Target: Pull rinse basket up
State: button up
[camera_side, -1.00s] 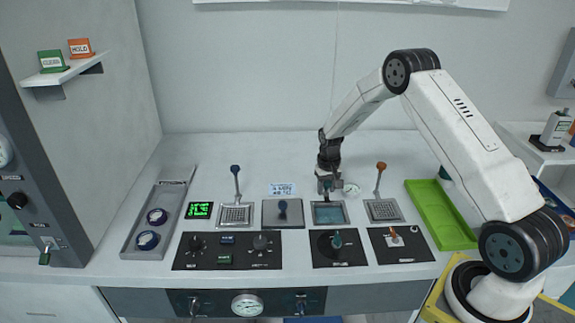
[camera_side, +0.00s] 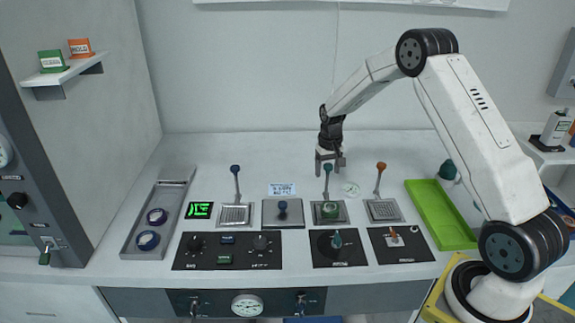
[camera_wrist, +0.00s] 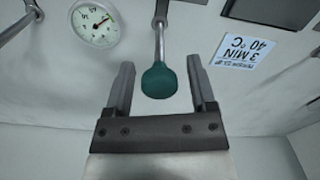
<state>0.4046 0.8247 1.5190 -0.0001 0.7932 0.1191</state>
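The basket with the teal knob (camera_side: 327,168) on an upright rod stands raised in the middle station, with a round green piece (camera_side: 330,210) at its base. I take this for the rinse basket, since its label cannot be read. My gripper (camera_side: 330,171) is above and behind the station, close to the knob. In the wrist view my gripper (camera_wrist: 161,66) has its two fingers wide apart. The teal knob (camera_wrist: 159,80) shows between them, with clear gaps on both sides. Nothing is held.
A basket with a blue knob (camera_side: 235,168) stands left and one with an orange knob (camera_side: 381,166) right. Between lies a lidded station (camera_side: 283,213). A dial gauge (camera_wrist: 97,24) is near the rod. A green tray (camera_side: 440,214) lies right; control panels (camera_side: 227,251) are in front.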

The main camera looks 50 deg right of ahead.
jog(key=shift+s+f, duration=0.1)
jog(key=shift+f, duration=0.05)
jog(key=shift+r, duration=3.95)
jog(key=shift+s+a, duration=0.15)
jog(key=shift+a, duration=0.35)
jog(key=s+a+n+t, duration=0.2)
jog(key=s+a+n, duration=0.4)
jog(key=s+a, duration=1.3)
jog(key=shift+a+t, duration=0.2)
jog(key=shift+t, duration=0.1)
